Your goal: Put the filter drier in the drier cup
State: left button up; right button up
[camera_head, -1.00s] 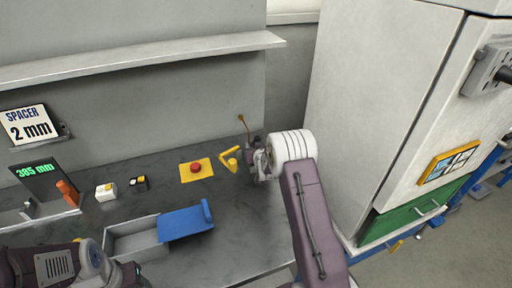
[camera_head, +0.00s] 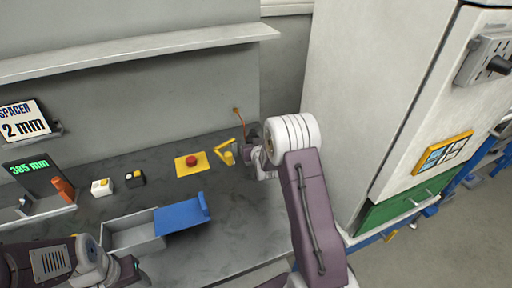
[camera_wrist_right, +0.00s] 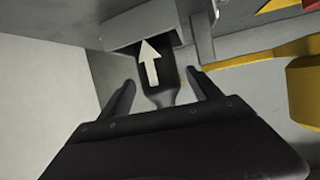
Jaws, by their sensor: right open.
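My right gripper (camera_head: 248,148) is at the back right of the dark bench, mostly hidden by my own wrist. In the right wrist view its two fingers (camera_wrist_right: 158,88) stand apart, one on each side of a dark necked piece (camera_wrist_right: 164,90) with a white arrow above it. I cannot tell if this piece is the filter drier, or whether the fingers touch it. A thin orange-brown stem (camera_head: 238,116) rises beside the gripper in the head view. I cannot make out the drier cup for certain. My left gripper (camera_head: 132,270) is at the bottom left, its fingers unclear.
A yellow bracket (camera_head: 224,147) stands just left of my right gripper, near a red button (camera_head: 191,160). A grey bin (camera_head: 132,236) with a blue part (camera_head: 182,216) lies in front. A tall white cabinet (camera_head: 362,100) stands close on the right. A shelf (camera_head: 130,52) runs overhead.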

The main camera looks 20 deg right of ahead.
jog(key=v, duration=0.7)
jog(key=shift+s+a, duration=0.1)
